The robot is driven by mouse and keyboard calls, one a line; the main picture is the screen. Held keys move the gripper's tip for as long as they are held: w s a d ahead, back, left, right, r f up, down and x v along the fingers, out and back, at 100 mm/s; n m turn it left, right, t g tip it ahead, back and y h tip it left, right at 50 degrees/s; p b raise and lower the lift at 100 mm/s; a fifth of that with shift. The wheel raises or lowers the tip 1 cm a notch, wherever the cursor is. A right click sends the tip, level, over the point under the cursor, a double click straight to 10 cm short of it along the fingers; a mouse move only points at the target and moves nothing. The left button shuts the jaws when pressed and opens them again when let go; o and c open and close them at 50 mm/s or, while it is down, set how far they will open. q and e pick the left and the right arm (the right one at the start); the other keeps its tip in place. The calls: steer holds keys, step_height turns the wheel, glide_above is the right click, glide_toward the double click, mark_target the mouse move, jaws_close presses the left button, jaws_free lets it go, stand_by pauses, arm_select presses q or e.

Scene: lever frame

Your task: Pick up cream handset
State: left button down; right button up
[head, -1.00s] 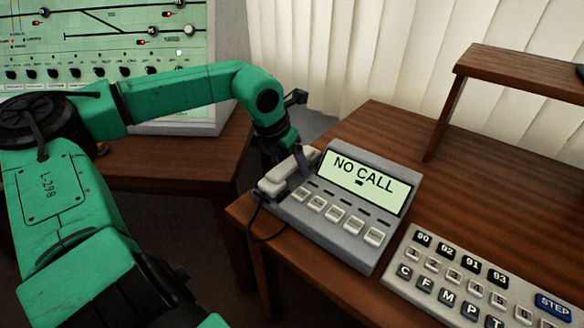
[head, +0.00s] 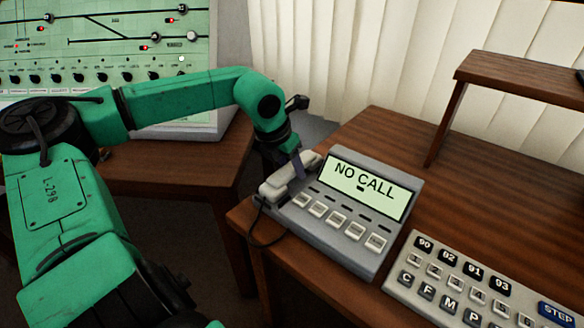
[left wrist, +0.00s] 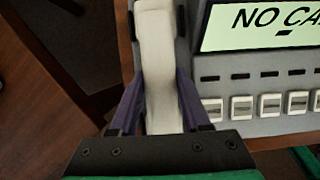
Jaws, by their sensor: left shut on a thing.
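The cream handset (head: 287,179) lies along the left side of the grey phone unit (head: 328,236), whose screen reads "NO CALL". My left gripper (head: 297,166) is on the handset's middle. In the left wrist view the handset (left wrist: 158,65) runs between the two purple fingers of the gripper (left wrist: 160,105), which is shut on it. The handset still appears to be at its place on the unit; I cannot tell whether there is a gap under it. A dark cord hangs from its near end. My right gripper is not in view.
A keypad panel (head: 470,290) with a blue STEP key lies to the right on the wooden desk (head: 395,145). A raised wooden shelf (head: 520,78) stands behind. A green track-diagram panel (head: 110,45) stands at the back left.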

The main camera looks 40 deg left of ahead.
mark_target(291, 166)
arm_select(q)
step_height(291, 166, up, 20)
steer(key=p, duration=0.3)
steer(key=shift+r, duration=0.15)
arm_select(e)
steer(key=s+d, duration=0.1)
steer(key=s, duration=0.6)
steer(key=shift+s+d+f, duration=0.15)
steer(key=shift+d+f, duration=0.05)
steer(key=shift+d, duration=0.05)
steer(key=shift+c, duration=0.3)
